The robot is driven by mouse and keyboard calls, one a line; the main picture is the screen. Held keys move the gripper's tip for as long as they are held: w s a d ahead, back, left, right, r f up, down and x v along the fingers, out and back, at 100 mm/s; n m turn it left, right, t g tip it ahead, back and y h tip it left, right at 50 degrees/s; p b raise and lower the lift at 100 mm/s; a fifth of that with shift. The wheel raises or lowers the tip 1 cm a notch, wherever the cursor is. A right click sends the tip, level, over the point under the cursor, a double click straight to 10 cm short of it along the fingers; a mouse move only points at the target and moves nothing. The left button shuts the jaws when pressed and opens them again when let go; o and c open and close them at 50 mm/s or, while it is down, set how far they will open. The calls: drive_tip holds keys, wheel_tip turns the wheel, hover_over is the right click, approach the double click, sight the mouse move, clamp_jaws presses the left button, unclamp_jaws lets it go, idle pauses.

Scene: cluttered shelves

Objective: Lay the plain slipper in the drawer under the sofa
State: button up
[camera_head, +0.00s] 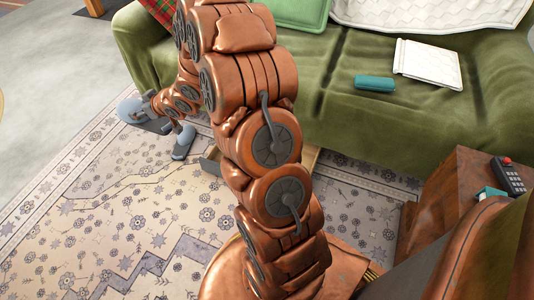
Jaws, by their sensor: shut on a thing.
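My copper arm reaches to the far left, and my gripper (147,98) is at its end beside the sofa's left front. It is shut on a grey-blue slipper (130,110), held at the left; the fingers are small and partly hidden. A second grey-blue slipper-like thing (183,143) shows just right of and below it, near the rug; I cannot tell whether it is patterned. The green sofa (350,120) fills the top. A pale wooden drawer (308,157) seems to stick out under its front edge, mostly hidden behind my arm, so its inside is not visible.
The patterned rug (90,215) is clear at the left. A brown wooden cabinet (450,200) at right bears a remote (508,175) with a red top piece.

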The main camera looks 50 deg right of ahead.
drive_tip(key=s+d+f+m+h, duration=0.1)
drive_tip(key=s+d+f, duration=0.4)
drive_tip(key=f, duration=0.6)
drive_tip(key=s+d+f+m+h, duration=0.2)
drive_tip(key=s+d+f, duration=0.3)
drive_tip(key=f, duration=0.6)
drive_tip(key=s+d+f+m+h, duration=0.1)
drive_tip(key=s+d+f, duration=0.4)
drive_tip(key=f, duration=0.6)
drive_tip(key=w+d+b, duration=0.3)
drive_tip(key=d, duration=0.6)
drive_tip(key=w+d+b, duration=0.3)
drive_tip(key=d, duration=0.6)
drive_tip(key=f+b, duration=0.1)
drive_tip(key=f, duration=0.2)
drive_tip(key=f+b, duration=0.2)
drive_tip(key=f, duration=0.2)
drive_tip(key=f+b, duration=0.1)
drive_tip(key=f, duration=0.3)
drive_tip(key=shift+s+d+f, duration=0.1)
drive_tip(key=shift+d+f, duration=0.1)
drive_tip(key=shift+d, duration=0.1)
drive_tip(key=shift+d+f+b, duration=0.2)
drive_tip(key=shift+f+b, duration=0.15)
drive_tip(key=shift+b, duration=0.35)
drive_tip(key=shift+r, duration=0.1)
